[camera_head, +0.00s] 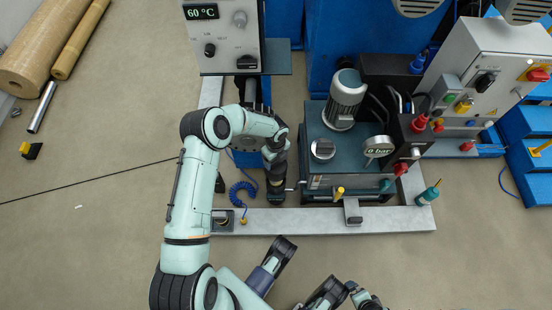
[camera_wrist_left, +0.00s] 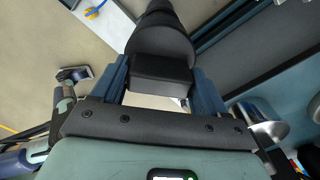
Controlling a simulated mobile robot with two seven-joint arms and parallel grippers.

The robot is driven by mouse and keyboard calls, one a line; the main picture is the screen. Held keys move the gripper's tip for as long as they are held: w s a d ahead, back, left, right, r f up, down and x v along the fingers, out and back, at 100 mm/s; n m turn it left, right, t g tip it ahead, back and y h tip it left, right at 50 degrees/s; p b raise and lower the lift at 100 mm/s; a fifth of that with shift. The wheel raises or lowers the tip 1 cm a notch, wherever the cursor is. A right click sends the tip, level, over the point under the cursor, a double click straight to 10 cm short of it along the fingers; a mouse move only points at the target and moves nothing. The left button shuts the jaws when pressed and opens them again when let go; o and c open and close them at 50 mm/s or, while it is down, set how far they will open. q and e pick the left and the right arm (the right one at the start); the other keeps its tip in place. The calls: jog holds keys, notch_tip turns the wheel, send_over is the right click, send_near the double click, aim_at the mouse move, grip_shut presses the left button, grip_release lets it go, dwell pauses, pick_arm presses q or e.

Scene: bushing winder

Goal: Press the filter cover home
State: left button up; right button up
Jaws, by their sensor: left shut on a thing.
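My left gripper (camera_head: 276,186) is beside the left side of the teal hydraulic tank (camera_head: 318,183) in the head view. In the left wrist view, its two blue fingers (camera_wrist_left: 160,85) are shut on a black block. The block belongs to a dark, rounded part, which looks like the filter cover (camera_wrist_left: 161,40). Most of the cover is hidden by the gripper in the head view. Whether it is seated cannot be told. My right gripper (camera_head: 366,299) shows only partly at the bottom edge, and its jaws are unclear.
The tank carries a grey motor (camera_head: 346,97), a round dark cap (camera_head: 323,149) and a gauge reading 0 bar (camera_head: 378,147). A control box reading 60 °C (camera_head: 222,35) stands behind the left arm. A coiled blue hose (camera_head: 241,193) lies left of the gripper. A pale frame (camera_head: 290,222) runs in front.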

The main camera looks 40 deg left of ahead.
aim_at(276, 168)
pick_arm(q)
jog(key=shift+f+b, duration=2.1)
jog(key=shift+f, duration=0.6)
dwell(0.5)
jog(key=shift+f+b, duration=0.35)
jog(key=shift+f, duration=0.55)
dwell(0.5)
jog(key=shift+f, duration=0.6)
dwell(1.0)
jog(key=o, duration=1.3)
